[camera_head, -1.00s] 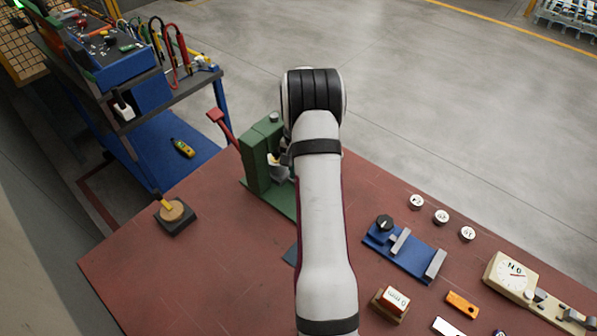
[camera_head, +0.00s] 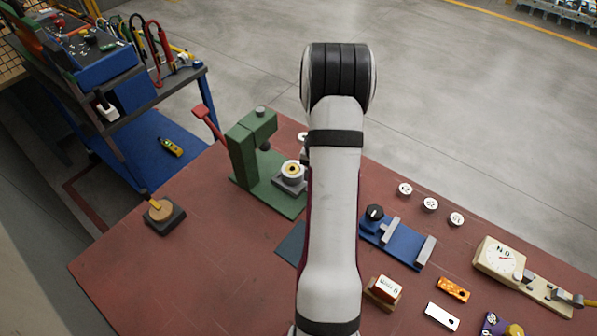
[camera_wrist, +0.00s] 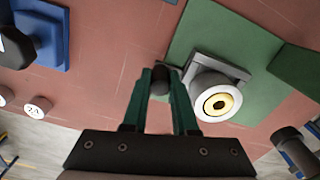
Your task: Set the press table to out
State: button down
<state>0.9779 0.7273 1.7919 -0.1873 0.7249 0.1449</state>
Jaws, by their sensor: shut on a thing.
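The green press (camera_head: 243,160) with its red lever (camera_head: 207,120) stands at the back left of the bench in the head view. Its grey table (camera_head: 290,187) carries a white round part with a yellow ring (camera_head: 292,170). The table sits clear of the press head, toward my arm. In the wrist view the table (camera_wrist: 228,68) and the round part (camera_wrist: 214,100) lie right of the fingers. My gripper (camera_wrist: 163,72) is shut on a small dark knob (camera_wrist: 160,88) beside the table. The link between knob and table is partly hidden. In the head view my arm hides the gripper.
A blue fixture (camera_head: 398,245) and several white round pieces (camera_head: 430,204) lie right of my arm. A dial gauge (camera_head: 500,258) stands farther right. A stamp-like block (camera_head: 164,215) is at the left edge. The bench's front left is clear.

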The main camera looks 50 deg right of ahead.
jog(key=shift+s, duration=0.75)
jog(key=c, duration=1)
grip_release()
jog(key=shift+w+r, duration=0.1)
jog(key=shift+r, duration=0.2)
notch_tip(320, 180, up, 15)
jog(key=shift+r, duration=0.1)
